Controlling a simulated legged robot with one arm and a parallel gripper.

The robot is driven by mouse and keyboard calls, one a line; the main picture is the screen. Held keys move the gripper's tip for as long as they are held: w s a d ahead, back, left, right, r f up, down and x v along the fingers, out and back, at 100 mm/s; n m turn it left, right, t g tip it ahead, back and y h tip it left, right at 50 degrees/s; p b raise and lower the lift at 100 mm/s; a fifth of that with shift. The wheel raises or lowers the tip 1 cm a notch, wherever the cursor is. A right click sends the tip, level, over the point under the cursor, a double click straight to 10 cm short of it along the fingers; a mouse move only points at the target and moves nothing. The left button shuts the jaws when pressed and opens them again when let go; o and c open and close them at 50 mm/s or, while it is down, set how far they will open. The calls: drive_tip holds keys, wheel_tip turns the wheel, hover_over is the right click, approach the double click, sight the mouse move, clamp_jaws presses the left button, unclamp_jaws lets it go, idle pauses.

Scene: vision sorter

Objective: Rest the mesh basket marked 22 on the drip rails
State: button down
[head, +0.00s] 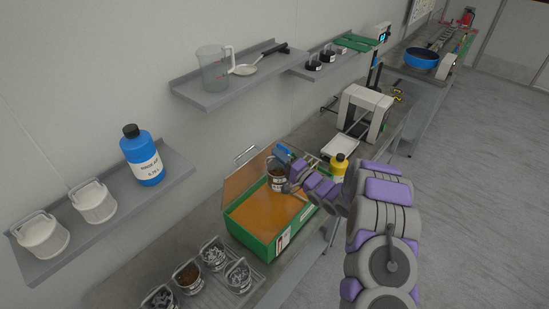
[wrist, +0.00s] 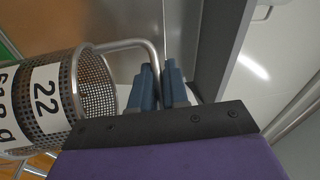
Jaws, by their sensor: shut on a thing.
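The mesh basket marked 22 (wrist: 93,82) is a perforated metal cup with a wire handle and a white label, seen at the left of the wrist view. My gripper (wrist: 164,85) has its blue fingers shut on the handle. In the head view the basket (head: 277,182) hangs below my gripper (head: 284,155), in front of or over the far end of an open green case (head: 244,236) with an orange-brown interior. I cannot tell whether it touches the case. Thin rails (head: 312,158) show just behind my gripper, partly hidden; I cannot tell whether they are the drip rails.
Several filled baskets stand on a wire rack (head: 262,279) in front of the case. A yellow bottle (head: 338,167) and a pale tray (head: 340,146) are right of the gripper. The raised case lid (head: 247,176) stands to the left. Wall shelves (head: 232,96) hang above.

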drive_tip(key=shift+w+d+p, duration=0.4)
drive_tip(key=shift+w+d, duration=0.3)
drive_tip(key=shift+w, duration=0.2)
drive_tip(key=shift+w+d+p, duration=0.4)
drive_tip(key=shift+w+d, duration=0.25)
drive_tip(key=shift+w, duration=0.2)
drive_tip(key=shift+d, duration=0.1)
drive_tip(key=w+d, duration=0.6)
drive_tip(key=w, duration=0.2)
drive_tip(key=shift+w+d+p, duration=0.25)
drive_tip(key=shift+w+p, duration=0.05)
drive_tip(key=shift+p, duration=0.1)
idle(0.4)
drive_tip(key=shift+f+b, duration=1.2)
drive_tip(key=shift+f, duration=0.65)
